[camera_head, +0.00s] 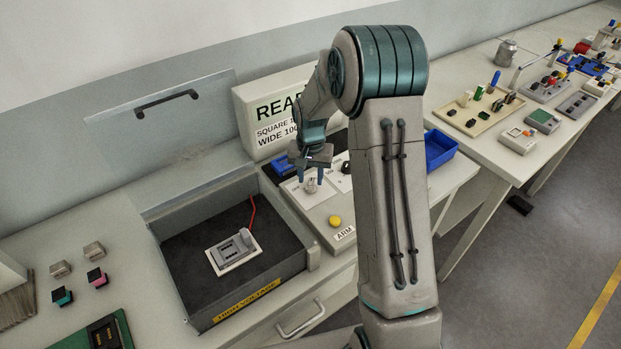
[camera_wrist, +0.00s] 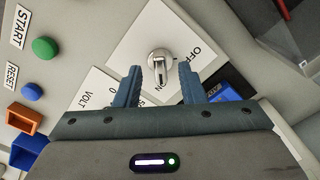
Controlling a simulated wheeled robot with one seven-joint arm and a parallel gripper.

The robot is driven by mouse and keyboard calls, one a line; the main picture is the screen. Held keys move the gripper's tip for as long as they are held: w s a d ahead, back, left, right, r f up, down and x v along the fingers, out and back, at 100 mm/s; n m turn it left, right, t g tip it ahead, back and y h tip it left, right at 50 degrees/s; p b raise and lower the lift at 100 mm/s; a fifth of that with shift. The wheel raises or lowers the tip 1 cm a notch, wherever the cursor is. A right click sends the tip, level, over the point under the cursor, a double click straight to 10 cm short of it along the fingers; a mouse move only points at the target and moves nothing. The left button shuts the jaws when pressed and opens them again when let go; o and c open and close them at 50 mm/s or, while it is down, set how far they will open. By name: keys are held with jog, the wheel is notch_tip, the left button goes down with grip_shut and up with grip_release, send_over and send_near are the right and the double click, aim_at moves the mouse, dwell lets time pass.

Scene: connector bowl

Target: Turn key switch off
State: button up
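The key switch (camera_wrist: 160,66) is a round metal switch with a key in it, on a white plate marked OFF and ON. In the wrist view its key points toward the ON side, at the lower edge of the plate. My gripper (camera_wrist: 164,70) is open, with its two blue fingers on either side of the key switch and a gap to each. In the head view my gripper (camera_head: 311,176) hangs just above the switch (camera_head: 310,185) on the control panel. Whether a fingertip touches the switch cannot be told.
The panel has a green START button (camera_wrist: 45,48), a blue RESET button (camera_wrist: 32,92) and a VOLT label. In the head view a yellow button (camera_head: 335,221) is near the ARM label. An open HIGH VOLTAGE box (camera_head: 185,215) stands left, its clear lid raised. A blue bin (camera_head: 440,148) is right.

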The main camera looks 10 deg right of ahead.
jog(key=shift+f, duration=1.15)
grip_shut()
